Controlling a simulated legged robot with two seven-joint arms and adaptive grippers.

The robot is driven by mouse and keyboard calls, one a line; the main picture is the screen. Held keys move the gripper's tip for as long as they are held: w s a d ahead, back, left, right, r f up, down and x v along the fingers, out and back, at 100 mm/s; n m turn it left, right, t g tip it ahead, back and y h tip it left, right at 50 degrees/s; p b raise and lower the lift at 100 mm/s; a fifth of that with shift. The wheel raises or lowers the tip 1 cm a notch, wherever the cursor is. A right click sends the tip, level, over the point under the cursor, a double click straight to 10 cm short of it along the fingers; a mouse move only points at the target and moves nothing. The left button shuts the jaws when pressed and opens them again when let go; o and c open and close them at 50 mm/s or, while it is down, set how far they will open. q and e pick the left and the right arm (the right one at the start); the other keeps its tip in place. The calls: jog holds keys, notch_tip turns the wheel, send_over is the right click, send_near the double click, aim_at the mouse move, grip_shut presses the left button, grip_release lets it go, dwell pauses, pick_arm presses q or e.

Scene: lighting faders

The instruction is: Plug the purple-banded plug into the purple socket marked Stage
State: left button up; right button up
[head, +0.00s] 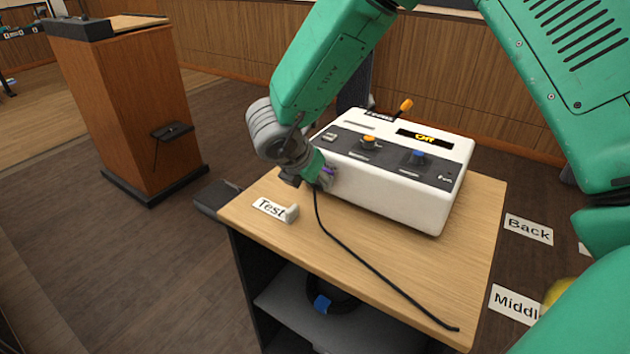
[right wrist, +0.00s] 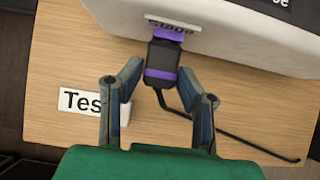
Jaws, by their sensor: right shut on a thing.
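The dark plug with a purple band (right wrist: 161,64) is between the fingertips of my right gripper (right wrist: 160,70) in the right wrist view. In the head view my right gripper (head: 318,177) is at the left end of the white console (head: 400,195), shut on the plug, which it mostly hides. The purple socket (right wrist: 176,39) sits below a white label reading "Stage" on the console side. The plug's far end is right at the socket; I cannot tell whether it is inside. A black cable (head: 372,262) runs from the plug across the table. My left gripper is out of view.
The wooden table (head: 460,270) carries a "Test" label (head: 268,208) with a small white piece beside it. The console has an orange-tipped lever, knobs and a lit display. A wooden lectern (head: 130,110) stands at the left. "Back" and "Middle" labels (head: 528,229) show at the right.

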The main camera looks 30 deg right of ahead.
jog(key=shift+d, duration=0.1)
dwell(0.3)
jog(key=o, duration=1.3)
jog(key=shift+c, duration=0.2)
jog(key=v, duration=1.1)
jog(key=shift+a+r, duration=0.25)
jog(key=shift+r, duration=0.1)
